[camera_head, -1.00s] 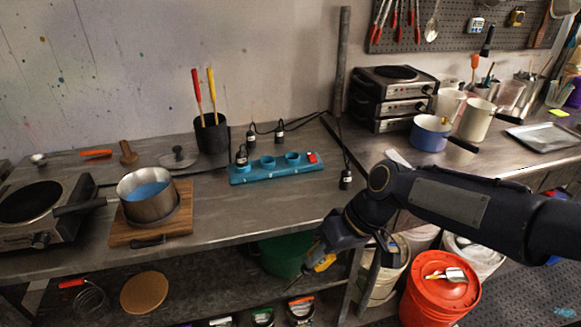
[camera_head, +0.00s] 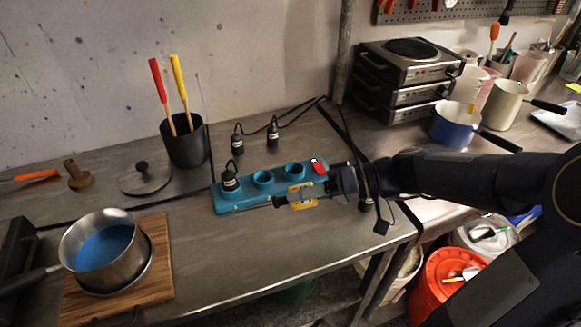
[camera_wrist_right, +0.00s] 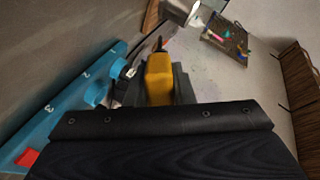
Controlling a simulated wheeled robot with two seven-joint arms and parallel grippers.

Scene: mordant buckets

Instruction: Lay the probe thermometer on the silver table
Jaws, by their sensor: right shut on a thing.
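The yellow probe thermometer (camera_head: 302,196) is held in my right gripper (camera_head: 294,197), which is shut on its body. Its thin stem points left in the head view. In the right wrist view, the yellow body (camera_wrist_right: 159,78) sits between the dark fingers. The silver table (camera_head: 250,255) is the grey metal worktop below. Gripper and thermometer show over the worktop at the front edge of the blue socket strip. I cannot tell how high they are or whether they touch anything. My left gripper is out of view.
The blue strip (camera_head: 263,178) holds sockets and a plug, with black cables behind. A pot (camera_head: 103,245) of blue liquid stands on a wooden board (camera_head: 158,275) at left. A dark cup (camera_head: 186,145) stands behind. The worktop between board and strip is clear.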

